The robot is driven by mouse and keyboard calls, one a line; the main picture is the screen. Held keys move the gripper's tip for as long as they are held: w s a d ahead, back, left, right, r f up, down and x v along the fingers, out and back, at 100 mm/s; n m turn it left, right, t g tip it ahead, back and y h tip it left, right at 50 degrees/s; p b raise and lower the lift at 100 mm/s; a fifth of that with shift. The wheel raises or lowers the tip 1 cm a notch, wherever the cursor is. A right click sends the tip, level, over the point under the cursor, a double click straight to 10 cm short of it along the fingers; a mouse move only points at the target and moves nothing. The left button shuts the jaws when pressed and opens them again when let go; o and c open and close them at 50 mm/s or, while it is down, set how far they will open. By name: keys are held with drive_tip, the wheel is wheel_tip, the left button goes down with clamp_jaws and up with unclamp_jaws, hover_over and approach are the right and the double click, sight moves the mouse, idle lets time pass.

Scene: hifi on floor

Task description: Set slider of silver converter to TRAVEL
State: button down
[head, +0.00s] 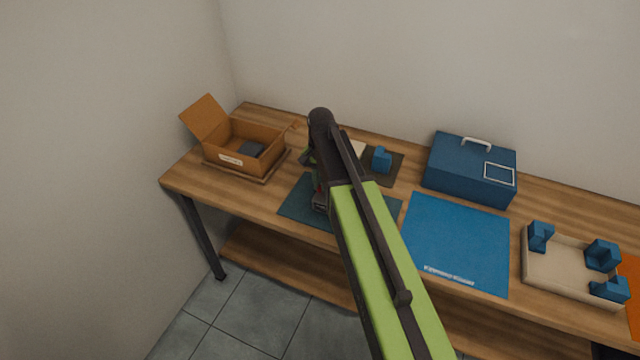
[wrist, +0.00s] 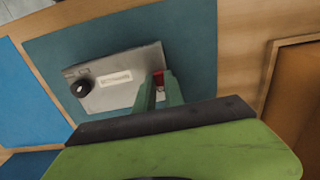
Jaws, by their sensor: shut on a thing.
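The silver converter (wrist: 115,78) lies on a dark teal mat (wrist: 196,45) in the wrist view. It has a black knob (wrist: 82,88), a pale label and a red part (wrist: 158,78) at its right end, which may be the slider. My gripper (wrist: 158,90) has its two green fingers at that red part and is shut on it. The fingers hide much of it, so its position and any marking cannot be read. In the head view my arm covers most of the converter; only a small grey part (head: 320,201) shows on the teal mat (head: 296,205).
An open cardboard box (head: 245,150) stands at the left of the wooden table. A blue case (head: 470,172) stands at the back, with a bright blue mat (head: 458,240) in front. A beige tray (head: 560,270) with blue blocks is at the right.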

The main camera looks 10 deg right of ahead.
idle(0.4)
drive_tip(key=shift+s+d, duration=0.4)
drive_tip(key=shift+d, duration=0.2)
drive_tip(key=shift+s+d, duration=0.4)
drive_tip(key=shift+d, duration=0.2)
drive_tip(key=c, duration=1.4)
unclamp_jaws()
wheel_tip(320, 180, up, 18)
drive_tip(key=p, duration=1.7)
drive_tip(key=shift+f, duration=0.25)
